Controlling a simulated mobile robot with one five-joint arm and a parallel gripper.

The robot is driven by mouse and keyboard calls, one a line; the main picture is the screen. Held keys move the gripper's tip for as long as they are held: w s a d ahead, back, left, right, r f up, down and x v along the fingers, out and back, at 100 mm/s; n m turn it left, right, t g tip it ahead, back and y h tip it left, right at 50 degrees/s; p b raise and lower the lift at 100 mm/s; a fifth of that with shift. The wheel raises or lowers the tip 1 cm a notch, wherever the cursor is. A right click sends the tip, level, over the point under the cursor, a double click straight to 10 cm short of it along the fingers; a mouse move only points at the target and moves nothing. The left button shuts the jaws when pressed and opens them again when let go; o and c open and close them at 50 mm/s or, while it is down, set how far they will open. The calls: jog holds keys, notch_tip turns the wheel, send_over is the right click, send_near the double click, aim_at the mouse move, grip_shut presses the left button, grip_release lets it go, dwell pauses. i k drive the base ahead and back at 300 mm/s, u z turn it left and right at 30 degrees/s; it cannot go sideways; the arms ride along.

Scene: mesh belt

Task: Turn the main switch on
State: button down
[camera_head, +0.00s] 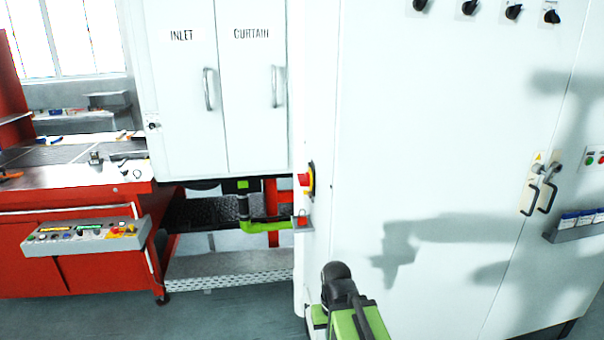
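A red rotary switch knob (304,180) on a yellow and dark plate is on the narrow left side of the big white cabinet, near its front corner. It is seen nearly edge-on, so its setting cannot be read. I take it as the main switch. My green and black arm shows at the bottom centre. Its rounded black end (336,275) is below and a little right of the switch, well apart from it. No fingers can be made out, and no held thing shows.
The white cabinet (430,140) fills the right side, with black knobs on top and door handles (541,190). White INLET and CURTAIN doors (238,120) stand left. A red bench (80,240) carries a sloped button panel (88,235). Grey floor shows at bottom left.

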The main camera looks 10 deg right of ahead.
aim_at(304, 179)
jog(key=u, duration=0.05)
jog(key=i, duration=0.35)
jog(key=k, duration=1.3)
jog(key=u, duration=0.6)
jog(key=i, duration=1.05)
jog(key=u, duration=0.45)
jog(key=i, duration=1)
jog(key=z, duration=0.3)
